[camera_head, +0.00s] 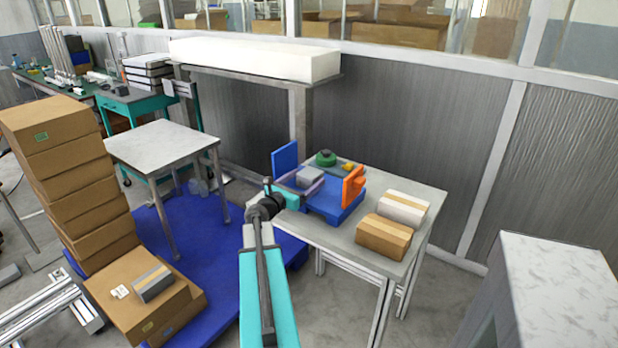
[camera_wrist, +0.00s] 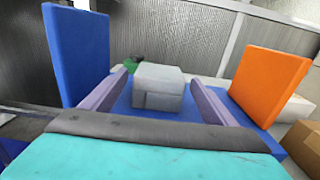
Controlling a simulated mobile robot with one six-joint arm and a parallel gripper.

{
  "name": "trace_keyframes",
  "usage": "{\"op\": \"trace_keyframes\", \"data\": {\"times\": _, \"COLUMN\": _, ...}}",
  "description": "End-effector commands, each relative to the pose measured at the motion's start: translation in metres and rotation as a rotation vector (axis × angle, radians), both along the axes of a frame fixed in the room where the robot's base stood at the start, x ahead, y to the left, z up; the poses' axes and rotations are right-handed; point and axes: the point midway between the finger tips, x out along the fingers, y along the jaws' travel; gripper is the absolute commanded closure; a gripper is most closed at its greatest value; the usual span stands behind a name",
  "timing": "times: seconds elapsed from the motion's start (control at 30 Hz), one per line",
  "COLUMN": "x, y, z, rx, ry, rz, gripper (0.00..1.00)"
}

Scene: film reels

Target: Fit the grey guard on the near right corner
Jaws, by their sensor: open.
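The grey guard (camera_head: 311,176) looks like a small pale grey block with a notch low on its face in the wrist view (camera_wrist: 160,84). It is over a blue base (camera_head: 337,207) on the light table; its underside is hidden, so I cannot tell what it rests on. My gripper (camera_head: 301,184) is open, with its two purple-grey fingers on either side of the guard. The wrist view shows narrow gaps between fingers and guard. A blue upright panel (camera_head: 285,160) stands at the left and an orange one (camera_head: 353,186) at the right.
A green round piece (camera_head: 325,158) and a small yellow piece (camera_head: 347,167) lie behind the guard. A brown box (camera_head: 383,238) and a white box (camera_head: 404,208) stand on the table's right. The table's front left is bare.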

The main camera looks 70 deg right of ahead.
Motion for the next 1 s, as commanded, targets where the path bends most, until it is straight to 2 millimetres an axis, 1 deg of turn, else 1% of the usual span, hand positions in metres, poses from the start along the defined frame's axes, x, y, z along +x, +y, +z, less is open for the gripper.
{"op": "trace_keyframes", "data": {"times": 0.03, "x": 0.000, "y": -0.008, "z": 0.001, "rx": 0.000, "ry": 0.000, "rz": -0.002, "gripper": 0.20}}
{"op": "trace_keyframes", "data": {"times": 0.1, "x": -0.002, "y": -0.015, "z": 0.001, "rx": 0.000, "ry": 0.001, "rz": -0.002, "gripper": 0.20}}
{"op": "trace_keyframes", "data": {"times": 0.3, "x": -0.006, "y": -0.027, "z": 0.000, "rx": 0.000, "ry": 0.001, "rz": -0.001, "gripper": 0.20}}
{"op": "trace_keyframes", "data": {"times": 0.9, "x": -0.007, "y": -0.028, "z": 0.000, "rx": 0.000, "ry": 0.000, "rz": -0.001, "gripper": 0.20}}
{"op": "trace_keyframes", "data": {"times": 0.97, "x": -0.007, "y": -0.028, "z": 0.000, "rx": 0.000, "ry": 0.000, "rz": -0.001, "gripper": 0.30}}
{"op": "trace_keyframes", "data": {"times": 1.0, "x": -0.007, "y": -0.028, "z": 0.000, "rx": 0.000, "ry": 0.000, "rz": -0.001, "gripper": 0.36}}
